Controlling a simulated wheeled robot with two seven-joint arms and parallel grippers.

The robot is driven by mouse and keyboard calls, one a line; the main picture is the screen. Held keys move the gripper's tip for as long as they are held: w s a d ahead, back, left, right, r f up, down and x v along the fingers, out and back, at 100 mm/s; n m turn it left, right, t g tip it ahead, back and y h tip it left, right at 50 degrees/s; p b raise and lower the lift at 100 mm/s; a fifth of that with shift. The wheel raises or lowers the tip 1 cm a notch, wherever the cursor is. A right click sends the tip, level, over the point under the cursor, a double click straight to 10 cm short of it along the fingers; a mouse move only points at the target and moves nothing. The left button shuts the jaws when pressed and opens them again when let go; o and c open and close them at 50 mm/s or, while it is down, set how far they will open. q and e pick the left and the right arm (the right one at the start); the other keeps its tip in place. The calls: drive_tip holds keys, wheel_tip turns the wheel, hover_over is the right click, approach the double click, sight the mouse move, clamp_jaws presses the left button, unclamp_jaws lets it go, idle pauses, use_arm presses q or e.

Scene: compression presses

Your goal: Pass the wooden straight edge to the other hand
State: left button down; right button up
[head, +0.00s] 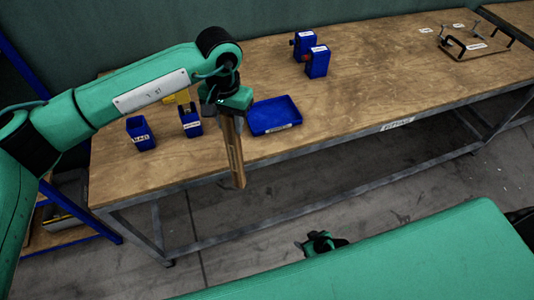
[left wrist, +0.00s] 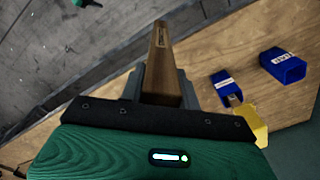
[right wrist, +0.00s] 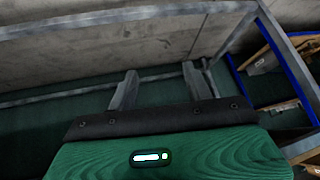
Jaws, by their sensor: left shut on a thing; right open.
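The wooden straight edge (head: 236,155) is a long brown bar that hangs down, slightly tilted, from my left gripper (head: 229,108) by the front edge of the bench. In the left wrist view the straight edge (left wrist: 161,62) runs away from between the two fingers of the left gripper (left wrist: 159,88), which is shut on it. My right gripper (head: 325,243) is lower and to the right, in front of the bench, partly hidden by my right arm. In the right wrist view the right gripper (right wrist: 158,85) is open and empty.
The wooden bench (head: 370,60) holds a blue tray (head: 275,117), a left blue bin (head: 142,135), another bin (head: 191,124) with a yellow thing, and two blue bins (head: 317,62) further back. A blue-framed rack (head: 85,225) stands lower left. Floor between the grippers looks clear.

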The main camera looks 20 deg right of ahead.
drive_tip(key=w+a+r+n+t+y, duration=0.1)
drive_tip(key=w+a+r+t+y, duration=0.15)
drive_tip(key=w+r, duration=0.85)
drive_tip(key=n+t+y, duration=0.2)
drive_tip(key=n+y, duration=0.5)
drive_tip(key=y, duration=0.2)
approach(226, 144)
drive_tip(key=f+x, duration=0.1)
drive_tip(key=x, duration=1)
drive_tip(key=shift+w+d, duration=0.3)
drive_tip(key=shift+w, duration=0.05)
drive_tip(key=shift+f, duration=0.1)
clamp_jaws()
use_arm(q)
drive_tip(key=c, duration=0.9)
unclamp_jaws()
